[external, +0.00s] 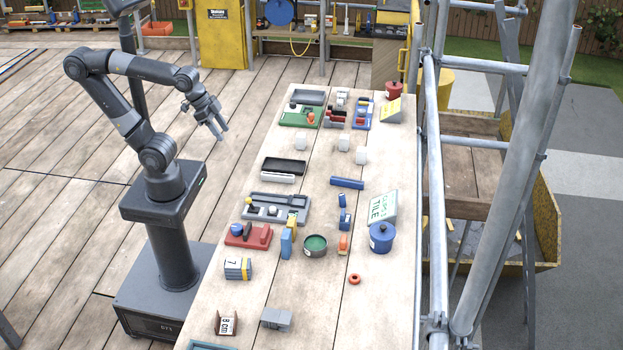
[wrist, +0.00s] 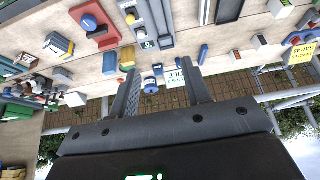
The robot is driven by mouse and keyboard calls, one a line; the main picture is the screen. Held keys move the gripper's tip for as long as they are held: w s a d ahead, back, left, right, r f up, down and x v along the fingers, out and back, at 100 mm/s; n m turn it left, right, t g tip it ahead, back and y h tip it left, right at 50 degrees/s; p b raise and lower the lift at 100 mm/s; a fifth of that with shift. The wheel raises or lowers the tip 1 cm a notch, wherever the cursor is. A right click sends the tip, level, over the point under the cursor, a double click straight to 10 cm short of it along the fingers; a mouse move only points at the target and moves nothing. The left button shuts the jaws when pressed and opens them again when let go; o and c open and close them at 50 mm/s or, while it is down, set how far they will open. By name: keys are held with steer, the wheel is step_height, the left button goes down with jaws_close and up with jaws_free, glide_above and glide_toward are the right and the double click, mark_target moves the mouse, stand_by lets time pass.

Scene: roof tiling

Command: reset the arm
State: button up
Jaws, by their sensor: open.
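My arm (external: 135,70) stands on its base at the left of the long wooden table. My gripper (external: 218,128) hangs in the air beside the table's far left edge, fingers pointing down and to the right. In the wrist view my gripper (wrist: 165,98) shows two dark fingers spread apart with nothing between them. It touches nothing that I can see.
The table (external: 310,215) carries several trays, blocks and tools. A blue pot (external: 381,237) and a green-lettered tile sign (external: 383,207) stand near its right edge. Scaffold poles (external: 432,150) rise along the right side. The deck (external: 60,220) at the left is clear.

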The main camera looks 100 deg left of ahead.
steer(key=shift+s+f, duration=0.25)
steer(key=shift+s, duration=0.7)
steer(key=shift+o, duration=0.5)
stand_by(3.1)
